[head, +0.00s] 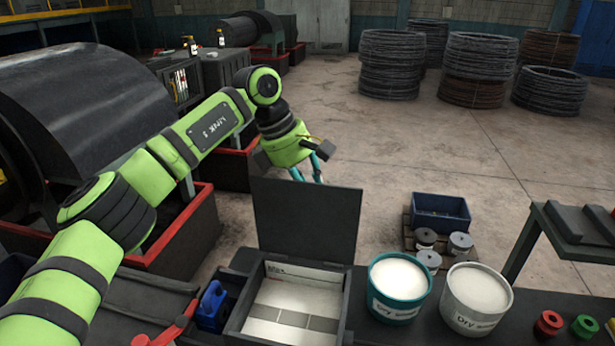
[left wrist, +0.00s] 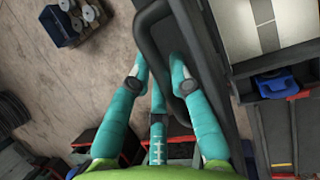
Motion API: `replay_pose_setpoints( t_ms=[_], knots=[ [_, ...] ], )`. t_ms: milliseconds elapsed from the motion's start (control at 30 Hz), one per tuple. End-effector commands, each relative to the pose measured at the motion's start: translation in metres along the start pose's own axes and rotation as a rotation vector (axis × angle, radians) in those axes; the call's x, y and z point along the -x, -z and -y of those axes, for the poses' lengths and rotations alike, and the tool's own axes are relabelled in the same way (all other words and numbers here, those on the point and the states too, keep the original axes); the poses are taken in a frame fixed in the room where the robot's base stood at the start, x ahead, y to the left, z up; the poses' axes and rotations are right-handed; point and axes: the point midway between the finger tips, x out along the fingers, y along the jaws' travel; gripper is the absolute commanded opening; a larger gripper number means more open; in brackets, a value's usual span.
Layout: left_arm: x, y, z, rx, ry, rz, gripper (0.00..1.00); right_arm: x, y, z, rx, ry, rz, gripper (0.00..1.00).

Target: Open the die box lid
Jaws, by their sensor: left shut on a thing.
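The die box (head: 343,316) stands on the dark bench at the bottom centre of the head view. Its dark flat lid (head: 305,218) stands up at the back edge, and the light interior with grey blocks shows. My left gripper (head: 308,176) is behind the lid's upper edge, its teal fingertips partly hidden by it. The exact contact is hard to see. My right gripper is in neither view.
A teal bucket (head: 399,290) and a white bucket (head: 476,300) stand right of the box. A blue can (head: 212,308) stands left of it. A blue crate (head: 440,211) and several spools sit on a pallet behind. The floor beyond is clear up to the wire coils (head: 479,68).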

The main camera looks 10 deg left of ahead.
Motion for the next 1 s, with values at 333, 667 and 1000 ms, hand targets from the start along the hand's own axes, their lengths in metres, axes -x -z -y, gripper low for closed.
replay_pose_setpoints(
  t_ms=[333, 667, 1000],
  knots=[
    [-0.004, 0.009, -0.012, 0.038, 0.045, -0.001, 0.0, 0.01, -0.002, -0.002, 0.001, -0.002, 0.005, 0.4],
    [-0.008, 0.014, -0.015, 0.051, 0.081, -0.003, 0.0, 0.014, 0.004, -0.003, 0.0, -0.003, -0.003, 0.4],
    [-0.011, 0.017, -0.016, 0.06, 0.104, -0.005, 0.0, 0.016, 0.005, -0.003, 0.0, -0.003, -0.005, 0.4]
  ],
)
